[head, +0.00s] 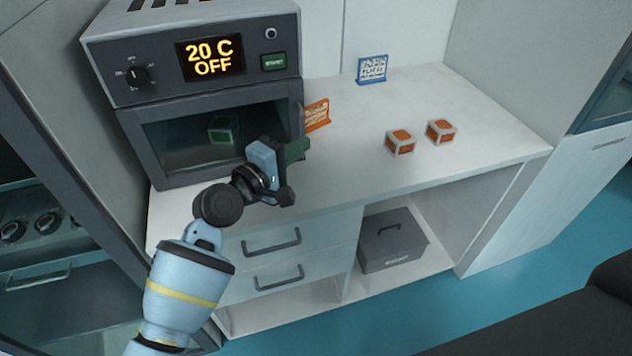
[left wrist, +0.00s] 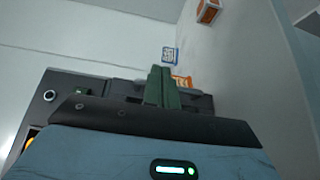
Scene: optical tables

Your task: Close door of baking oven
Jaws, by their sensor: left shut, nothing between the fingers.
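The baking oven (head: 150,92) stands at the left end of the white counter, with its display reading "20 C OFF". Its dark glass door (head: 180,145) covers the front opening and looks flush or nearly so; a small gap cannot be ruled out. A dark upright handle (head: 297,115) is on the door's right side. My left gripper (head: 298,148) is in front of the door's lower right corner, its green fingers shut and empty. The fingers also show in the left wrist view (left wrist: 162,86), against dark oven parts; contact is unclear. My right gripper is not in view.
An orange sign (head: 316,115) stands just right of the oven. A blue sign (head: 372,69) is farther back. Two orange-and-white cubes (head: 400,143) (head: 440,132) sit on the counter. Drawers (head: 275,258) and a grey box (head: 392,245) are below.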

